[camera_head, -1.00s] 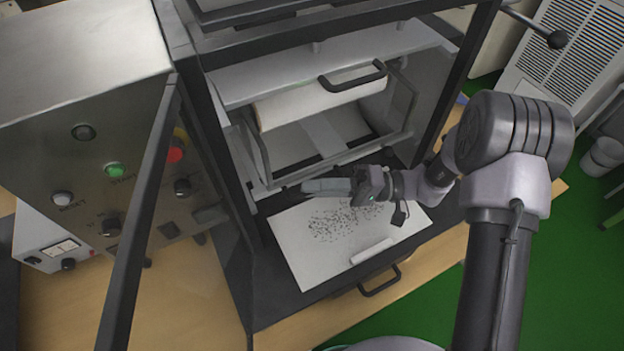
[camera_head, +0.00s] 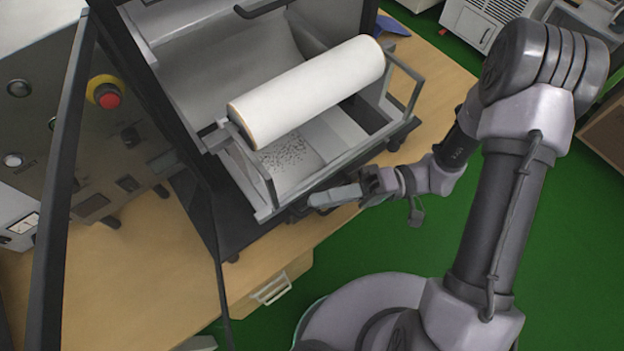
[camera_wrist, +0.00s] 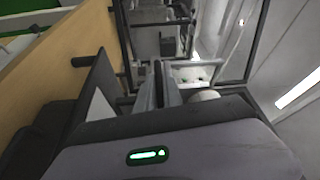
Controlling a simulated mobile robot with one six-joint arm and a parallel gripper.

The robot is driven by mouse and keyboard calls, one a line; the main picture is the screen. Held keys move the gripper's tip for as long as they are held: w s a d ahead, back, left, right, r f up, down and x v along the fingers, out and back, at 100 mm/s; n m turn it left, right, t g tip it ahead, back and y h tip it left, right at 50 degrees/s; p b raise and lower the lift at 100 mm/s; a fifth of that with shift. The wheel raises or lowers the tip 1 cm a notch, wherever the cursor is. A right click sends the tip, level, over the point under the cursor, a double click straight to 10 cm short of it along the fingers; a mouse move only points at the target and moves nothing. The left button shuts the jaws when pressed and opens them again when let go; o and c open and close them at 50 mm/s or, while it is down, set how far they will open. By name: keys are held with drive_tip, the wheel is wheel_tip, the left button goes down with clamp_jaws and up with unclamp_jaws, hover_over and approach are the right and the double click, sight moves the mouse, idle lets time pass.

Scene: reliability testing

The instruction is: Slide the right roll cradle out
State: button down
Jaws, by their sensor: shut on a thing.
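The roll cradle (camera_head: 268,192) is a grey metal frame holding a white roll (camera_head: 310,88). It sticks out of the front of the dark machine, over its front ledge. My gripper (camera_head: 318,199) is at the cradle's lower front edge and is shut on it, with the arm reaching in from the right. The exact grip point is hidden by the fingers in the head view. In the wrist view my gripper (camera_wrist: 163,88) points forward, its narrow fingers close together near a grey frame bar.
A speckled pale sheet (camera_head: 288,152) lies beneath the roll. A control box with a red button (camera_head: 109,99) stands at left. A wooden table (camera_head: 150,262) supports the machine. Green floor (camera_head: 370,246) is open in front, beside my base. A dark post (camera_head: 58,190) crosses the left side.

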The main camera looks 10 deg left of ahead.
drive_tip(key=shift+s+d, duration=0.65)
drive_tip(key=shift+d, duration=0.2)
drive_tip(key=c, duration=1.5)
unclamp_jaws()
drive_tip(key=p+v, duration=0.3)
drive_tip(key=v, duration=1.4)
drive_tip(key=shift+d, duration=0.25)
